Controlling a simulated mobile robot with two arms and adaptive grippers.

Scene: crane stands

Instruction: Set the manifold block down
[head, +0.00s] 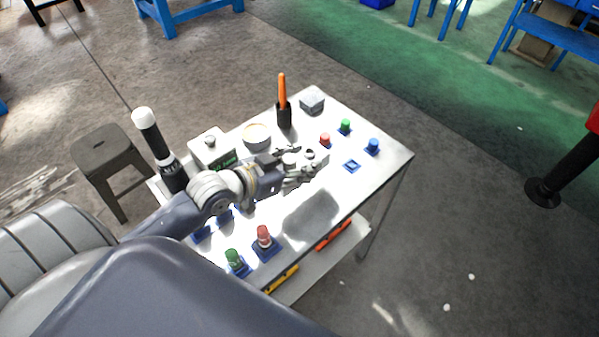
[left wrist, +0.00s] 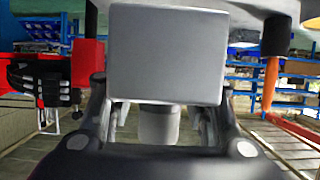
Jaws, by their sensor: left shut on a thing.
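My left gripper (head: 304,168) reaches over the white table (head: 385,165) and is shut on the grey manifold block (head: 317,158). In the left wrist view the block (left wrist: 167,55) is a plain grey square face between the fingers and fills the upper middle. The gap between the block and the table top is hard to judge. My right gripper is not in view.
Red (head: 325,139), green (head: 345,126) and blue (head: 373,146) capped pieces stand at the right. A black holder (head: 284,116) with an orange handle, a round tub (head: 257,134) and a grey box (head: 312,103) stand behind. Red (head: 265,238) and green (head: 234,258) pieces stand in front.

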